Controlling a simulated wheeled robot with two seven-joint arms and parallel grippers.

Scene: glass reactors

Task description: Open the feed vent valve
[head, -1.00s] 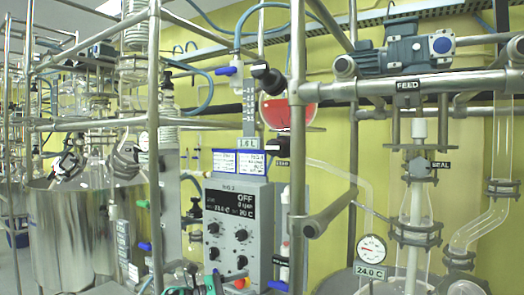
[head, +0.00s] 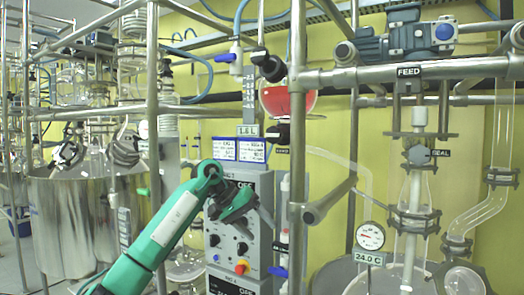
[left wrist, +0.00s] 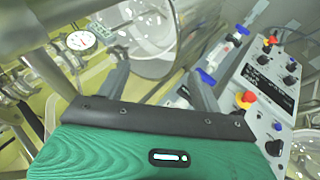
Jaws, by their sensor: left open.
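A valve with a blue handle (head: 225,57) and a white body sits on the upper tubing, left of the glass feed vessel with red liquid (head: 286,100). A black fitting (head: 270,67) joins the vessel's top left. I cannot read a vent label, so which of these is the feed vent valve is unclear. My left gripper (head: 238,203) is in front of the grey control box, well below these valves and apart from them. In the left wrist view its two dark fingers (left wrist: 162,82) are spread with nothing between them. My right gripper is not in view.
The grey control box (head: 225,262) has knobs and a red button. Vertical steel posts (head: 298,120) and horizontal bars frame the space. A glass reactor with a dial gauge (head: 371,235) stands at right, and a steel vat (head: 75,235) at left.

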